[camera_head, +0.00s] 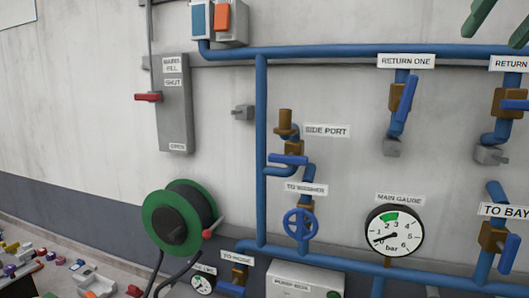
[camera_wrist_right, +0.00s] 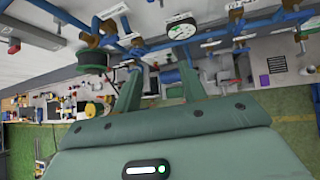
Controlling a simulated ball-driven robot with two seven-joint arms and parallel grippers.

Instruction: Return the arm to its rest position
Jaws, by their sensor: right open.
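My right gripper (camera_head: 497,26) shows only as two green fingertips at the upper right edge of the head view. They are spread apart, with nothing between them, in front of the wall above the return pipes. In the right wrist view my right gripper (camera_wrist_right: 161,72) also shows open and empty, its two green fingers pointing up the picture towards the pipework. The rest of the right arm is outside the head view. My left gripper is in neither view.
Blue pipes (camera_head: 261,150) with valves run along the wall. A main gauge (camera_head: 395,231), a green hose reel (camera_head: 163,222) and a grey lever box (camera_head: 174,105) with a red handle are also there. Small coloured parts lie at lower left. Green floor (camera_wrist_right: 285,118) shows in the wrist view.

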